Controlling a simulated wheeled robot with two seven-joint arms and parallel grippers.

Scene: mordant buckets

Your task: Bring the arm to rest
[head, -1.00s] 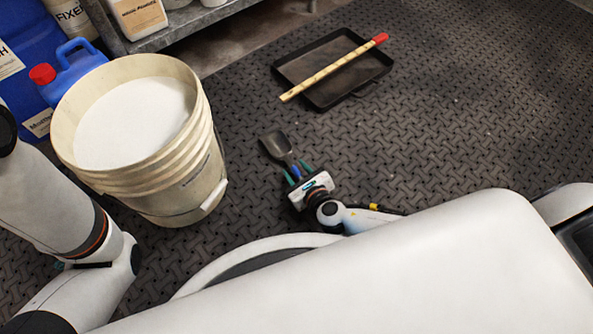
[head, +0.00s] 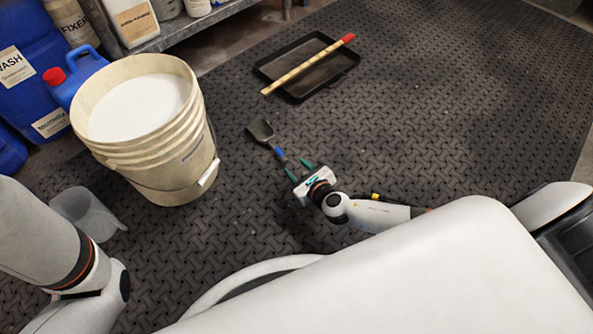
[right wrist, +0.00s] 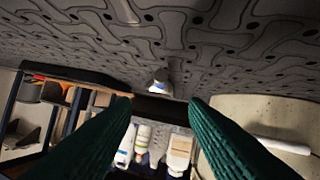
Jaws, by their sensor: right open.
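My right gripper (head: 298,168) is low over the dark mat, its two green fingers spread apart. In the right wrist view, the fingers (right wrist: 160,108) are apart with nothing held between them. A dark scoop (head: 261,130) with a blue band on its handle lies on the mat just beyond the fingertips. It looks apart from them. My left arm comes in from the left, and its gripper is outside the picture.
A cream bucket (head: 165,170) filled with white stands left of the scoop; a grey jug (head: 85,212) is nearer. A black tray (head: 345,77) with a red-tipped yellow stick (head: 310,64) across it lies farther back. Blue containers (head: 30,85) stand far left. The mat at right is clear.

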